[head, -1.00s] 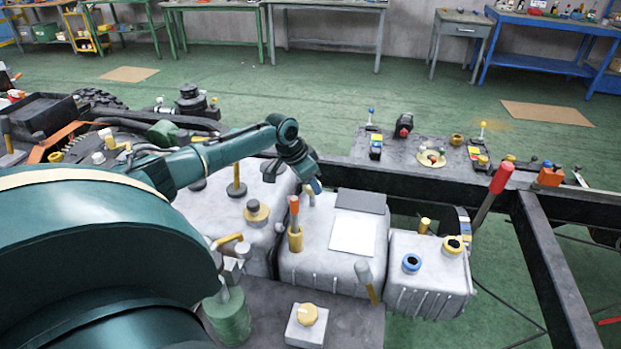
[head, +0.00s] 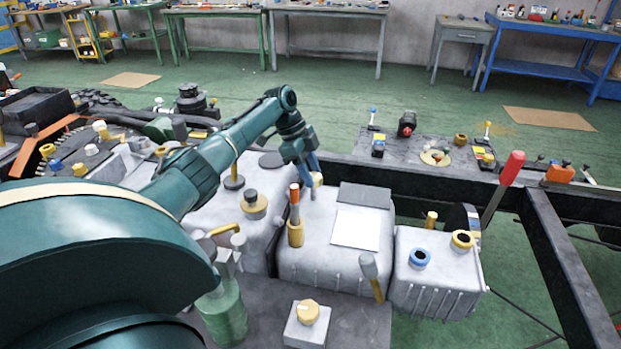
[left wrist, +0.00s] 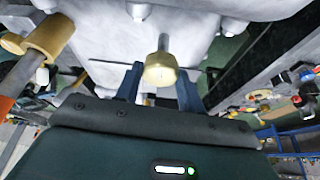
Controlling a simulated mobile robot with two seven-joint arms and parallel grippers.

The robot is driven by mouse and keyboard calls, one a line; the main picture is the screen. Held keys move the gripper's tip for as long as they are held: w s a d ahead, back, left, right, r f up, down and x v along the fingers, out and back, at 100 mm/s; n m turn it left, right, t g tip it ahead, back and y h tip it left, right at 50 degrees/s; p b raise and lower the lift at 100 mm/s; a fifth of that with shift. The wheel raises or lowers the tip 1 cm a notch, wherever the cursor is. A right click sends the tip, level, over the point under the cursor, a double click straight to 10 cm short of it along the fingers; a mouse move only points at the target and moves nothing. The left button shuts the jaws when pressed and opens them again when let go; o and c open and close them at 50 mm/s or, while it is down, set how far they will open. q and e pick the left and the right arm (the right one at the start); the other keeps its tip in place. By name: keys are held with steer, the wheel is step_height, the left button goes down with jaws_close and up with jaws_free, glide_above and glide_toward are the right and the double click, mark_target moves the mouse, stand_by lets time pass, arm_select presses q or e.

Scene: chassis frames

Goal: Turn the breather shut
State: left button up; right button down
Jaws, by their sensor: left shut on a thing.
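The breather shows in the left wrist view as a cream-yellow cap (left wrist: 160,74) on a short grey stem (left wrist: 164,43). It stands on a pale grey housing (head: 311,248), near its back edge. My left gripper (head: 314,180) reaches down to it from the upper left, behind the orange-topped lever. Its two blue fingers stand on either side of the cap, and the gripper is shut on it. In the head view the fingers cover part of the cap. My right gripper is not in view.
An orange-topped lever (head: 295,205) in a yellow collar stands close in front of my left gripper. A grey-headed lever (head: 370,272) is at the housing's front right. A dark frame rail (head: 440,185) runs behind. A red-handled lever (head: 505,183) rises at right.

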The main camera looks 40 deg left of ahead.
arm_select(q)
steer(key=shift+f+m+b, duration=0.1)
steer(key=shift+m+b, duration=0.25)
steer(key=shift+m, duration=0.15)
steer(key=shift+m+g, duration=0.3)
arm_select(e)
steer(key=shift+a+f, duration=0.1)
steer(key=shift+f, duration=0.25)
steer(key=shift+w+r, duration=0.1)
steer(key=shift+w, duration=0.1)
arm_select(q)
steer(key=o, duration=1)
steer(key=shift+c, duration=0.2)
steer(key=v, duration=1.3)
steer(key=shift+w+b, duration=0.15)
steer(key=shift+b, duration=0.25)
steer(key=shift+a, duration=0.1)
